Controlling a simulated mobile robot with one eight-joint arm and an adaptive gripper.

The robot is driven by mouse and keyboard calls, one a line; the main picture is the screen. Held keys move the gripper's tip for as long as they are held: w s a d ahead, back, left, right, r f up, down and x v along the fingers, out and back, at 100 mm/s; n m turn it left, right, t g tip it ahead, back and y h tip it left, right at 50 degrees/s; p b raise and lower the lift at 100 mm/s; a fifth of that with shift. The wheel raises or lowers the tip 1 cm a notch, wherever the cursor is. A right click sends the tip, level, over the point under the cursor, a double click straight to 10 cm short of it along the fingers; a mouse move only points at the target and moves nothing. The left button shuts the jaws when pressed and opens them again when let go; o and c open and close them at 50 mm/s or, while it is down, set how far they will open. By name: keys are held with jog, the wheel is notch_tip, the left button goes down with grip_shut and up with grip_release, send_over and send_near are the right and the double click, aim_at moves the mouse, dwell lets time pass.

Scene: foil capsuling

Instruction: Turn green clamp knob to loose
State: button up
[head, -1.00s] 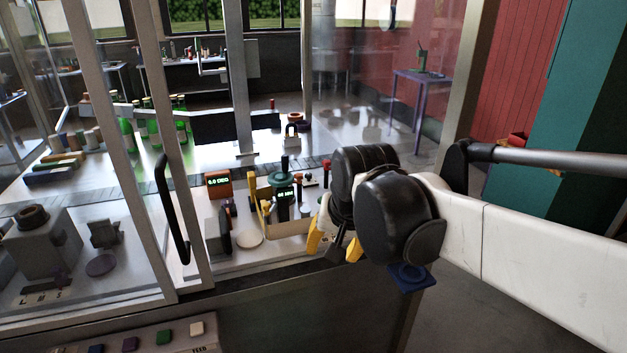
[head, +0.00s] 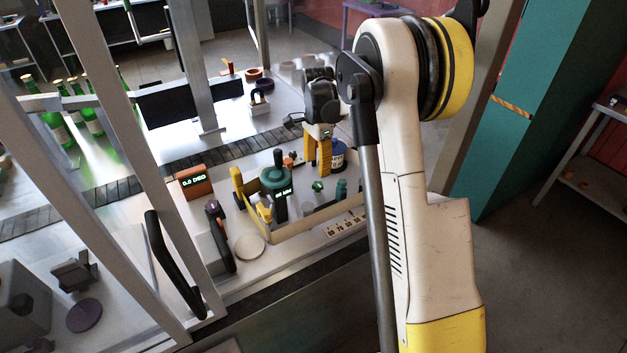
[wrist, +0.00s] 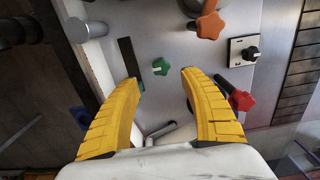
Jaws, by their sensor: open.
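The green clamp knob (wrist: 161,66) shows in the wrist view as a small lobed knob on a pale plate, ahead of my open fingers and between their lines. In the head view a small green knob (head: 318,186) stands inside the low-walled tray, below my gripper. My gripper (wrist: 157,75) has its two yellow fingers spread, with nothing between the tips. In the head view my gripper (head: 317,168) points down over the tray's right part, apart from the green knob. How the knob is turned cannot be told.
An orange star knob (wrist: 210,25) and a red star knob (wrist: 242,100) lie right of the green knob. A black dial (wrist: 250,53) sits nearby. In the head view a dark green post with a display (head: 281,185) and a blue-white container (head: 338,155) stand close to my gripper.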

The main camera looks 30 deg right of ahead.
aim_at(316, 185)
notch_tip(316, 185, down, 8)
jog(key=shift+f+b, duration=0.25)
jog(key=shift+b, duration=0.3)
jog(key=shift+c, duration=0.6)
grip_shut()
